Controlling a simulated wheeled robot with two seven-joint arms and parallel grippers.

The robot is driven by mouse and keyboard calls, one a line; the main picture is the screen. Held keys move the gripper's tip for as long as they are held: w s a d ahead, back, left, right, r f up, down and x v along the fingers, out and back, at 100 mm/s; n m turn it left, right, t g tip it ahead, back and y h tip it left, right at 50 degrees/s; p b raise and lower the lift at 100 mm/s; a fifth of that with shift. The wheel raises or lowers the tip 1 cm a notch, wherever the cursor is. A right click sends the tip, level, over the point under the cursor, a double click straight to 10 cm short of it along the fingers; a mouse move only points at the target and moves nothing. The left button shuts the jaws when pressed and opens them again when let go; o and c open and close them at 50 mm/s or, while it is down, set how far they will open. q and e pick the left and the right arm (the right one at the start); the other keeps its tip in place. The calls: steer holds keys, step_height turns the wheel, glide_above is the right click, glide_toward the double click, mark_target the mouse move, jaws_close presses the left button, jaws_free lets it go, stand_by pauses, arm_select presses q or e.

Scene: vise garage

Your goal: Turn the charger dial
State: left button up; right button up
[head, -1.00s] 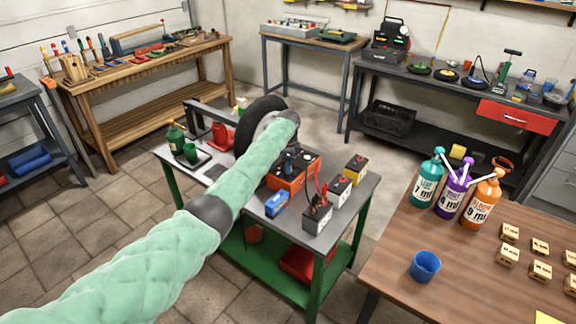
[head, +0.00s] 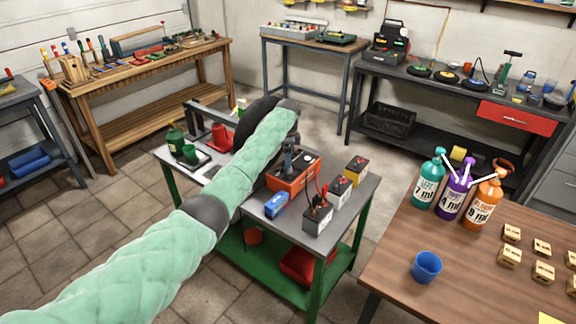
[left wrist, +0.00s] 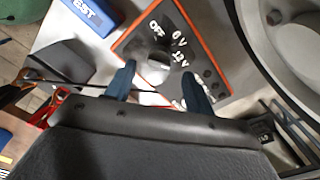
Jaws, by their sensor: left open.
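The charger (head: 284,184) is an orange-edged box with a dark top on the green-legged cart, in the head view. In the left wrist view its dark panel (left wrist: 205,62) carries the labels OFF, 6 V and 12 V. In the head view this gripper (head: 288,158) is over the charger, partly hidden by my arm. My right gripper is out of view.
A black tyre (head: 252,117) stands close behind my left wrist. Batteries (head: 318,215) with cables and a blue box (head: 276,204) sit near the charger. A wooden table (head: 400,262) is at right.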

arm_select(q)
steer(key=shift+r+b, duration=0.35)
steer(key=shift+r, duration=1.5)
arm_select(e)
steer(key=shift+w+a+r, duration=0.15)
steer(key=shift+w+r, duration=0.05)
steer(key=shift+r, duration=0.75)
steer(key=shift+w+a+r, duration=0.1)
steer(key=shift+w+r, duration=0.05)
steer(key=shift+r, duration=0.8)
